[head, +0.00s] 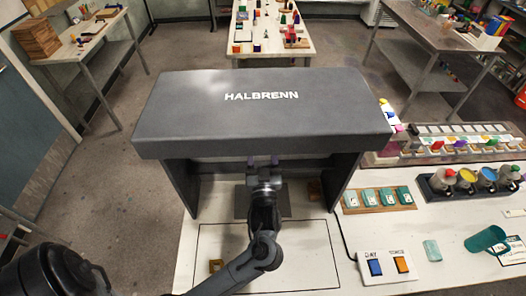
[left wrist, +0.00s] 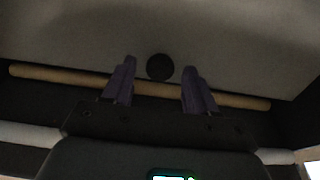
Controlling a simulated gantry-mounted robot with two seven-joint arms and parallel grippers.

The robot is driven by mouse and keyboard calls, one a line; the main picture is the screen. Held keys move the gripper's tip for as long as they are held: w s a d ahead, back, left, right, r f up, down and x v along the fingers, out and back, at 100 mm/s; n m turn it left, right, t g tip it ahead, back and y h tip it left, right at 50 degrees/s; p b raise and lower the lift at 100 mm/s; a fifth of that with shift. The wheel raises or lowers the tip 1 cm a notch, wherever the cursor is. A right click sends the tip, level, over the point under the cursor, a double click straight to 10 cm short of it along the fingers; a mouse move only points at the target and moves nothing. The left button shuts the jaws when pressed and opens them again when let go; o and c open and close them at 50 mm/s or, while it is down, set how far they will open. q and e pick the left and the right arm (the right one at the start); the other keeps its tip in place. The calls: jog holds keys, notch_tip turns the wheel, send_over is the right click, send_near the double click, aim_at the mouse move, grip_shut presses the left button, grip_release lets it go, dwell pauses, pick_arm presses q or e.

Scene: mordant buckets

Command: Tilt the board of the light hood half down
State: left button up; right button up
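The dark grey light hood (head: 262,115), marked HALBRENN, stands on the white bench, with side walls and an open front. My left gripper (head: 262,161) reaches in under its top; its purple fingertips are partly hidden by the hood's front edge. In the left wrist view the left gripper (left wrist: 159,68) has its fingers spread with a clear gap. A pale panel (left wrist: 235,45), possibly the board, spans above them, with a round black spot (left wrist: 160,66). A wooden rod (left wrist: 60,75) crosses behind the fingers; I cannot tell whether they touch it. The right gripper is not in view.
A DAY switch box (head: 385,267) with blue and orange buttons sits right of the hood. The outlined bench area before the hood holds a small wooden block (head: 216,265).

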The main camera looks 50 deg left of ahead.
pick_arm(q)
jog(key=b+v, duration=0.2)
jog(key=v, duration=0.8)
jog(key=shift+s+d+b, duration=0.25)
jog(key=shift+d+b, duration=0.05)
jog(key=shift+b, duration=0.05)
jog(key=shift+f, duration=0.1)
